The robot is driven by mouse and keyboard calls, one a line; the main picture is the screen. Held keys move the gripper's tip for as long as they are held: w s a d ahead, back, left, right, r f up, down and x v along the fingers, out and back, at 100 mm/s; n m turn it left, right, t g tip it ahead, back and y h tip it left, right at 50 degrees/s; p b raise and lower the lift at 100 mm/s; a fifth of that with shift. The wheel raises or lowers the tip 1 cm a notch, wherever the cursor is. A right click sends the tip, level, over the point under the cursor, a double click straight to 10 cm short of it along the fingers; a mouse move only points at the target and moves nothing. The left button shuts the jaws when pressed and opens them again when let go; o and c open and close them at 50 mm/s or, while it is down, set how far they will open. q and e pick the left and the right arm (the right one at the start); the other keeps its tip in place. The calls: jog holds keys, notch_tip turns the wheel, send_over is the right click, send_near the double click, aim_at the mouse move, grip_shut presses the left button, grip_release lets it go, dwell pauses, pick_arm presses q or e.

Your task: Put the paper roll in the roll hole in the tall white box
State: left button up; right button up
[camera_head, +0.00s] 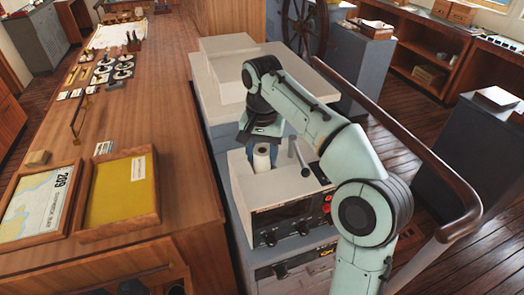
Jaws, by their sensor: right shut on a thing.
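The white paper roll (262,159) hangs upright below my right gripper (263,142), which is shut on its upper part. The tall white box (244,191) stands in the middle of the view, with dark dials on its front. The roll is over the box's top, at a dark opening around its lower end. I cannot tell how deep the roll's lower end sits, or whether it touches the rim. My right arm comes from the lower right and hides part of the box's right side. My left gripper is not in view.
A lever (299,160) stands on the box's top, just right of the roll. A larger white block (222,62) is behind. A wooden counter (179,160) with framed charts runs along the left. A brown handrail (430,150) curves along the right.

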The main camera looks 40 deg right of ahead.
jog(key=o, duration=1.3)
jog(key=shift+o, duration=0.2)
jog(key=r, duration=0.6)
jog(key=shift+w, duration=0.2)
jog(key=shift+s+r, duration=0.25)
jog(key=shift+r, duration=0.45)
jog(key=shift+w, duration=0.1)
